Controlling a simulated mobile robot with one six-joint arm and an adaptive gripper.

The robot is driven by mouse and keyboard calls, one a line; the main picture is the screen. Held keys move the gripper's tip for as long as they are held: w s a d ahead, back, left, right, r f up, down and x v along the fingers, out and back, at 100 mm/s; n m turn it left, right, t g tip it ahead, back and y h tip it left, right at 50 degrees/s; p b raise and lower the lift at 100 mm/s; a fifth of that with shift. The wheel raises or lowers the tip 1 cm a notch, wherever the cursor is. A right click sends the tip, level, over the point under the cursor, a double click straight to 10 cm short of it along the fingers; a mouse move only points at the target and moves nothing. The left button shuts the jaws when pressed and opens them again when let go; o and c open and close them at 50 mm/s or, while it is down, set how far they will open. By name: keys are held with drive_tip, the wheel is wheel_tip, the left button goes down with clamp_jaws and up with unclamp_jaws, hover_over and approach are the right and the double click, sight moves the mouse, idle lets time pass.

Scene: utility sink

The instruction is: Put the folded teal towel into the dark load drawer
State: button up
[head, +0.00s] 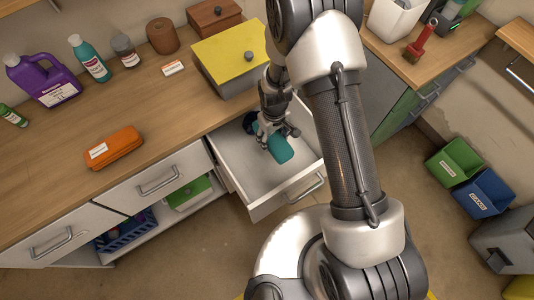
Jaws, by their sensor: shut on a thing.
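The folded teal towel (282,151) shows as a rounded teal bundle in the head view, right at the fingers of my gripper (266,141). My gripper points down and is shut on the towel, inside the outline of an open drawer (250,185). The drawer is pulled out below the counter; its interior and front look pale, not dark. I cannot tell whether the towel touches the drawer floor. A dark blue patch (250,122) shows beside the gripper, and I cannot tell what it is. My arm covers part of the drawer's right side.
A yellow-lidded box (230,55) stands on the counter behind the drawer. An orange case (113,148) and a purple jug (43,78) are further left. A green bin (454,162) and a blue bin (486,193) stand at the right. The counter's front left is mostly clear.

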wheel_tip(320, 180, down, 19)
drive_tip(key=b, duration=0.5)
drive_tip(key=shift+d, duration=0.15)
drive_tip(key=shift+f+b, duration=0.2)
drive_tip(key=shift+b, duration=0.15)
drive_tip(key=o, duration=1.1)
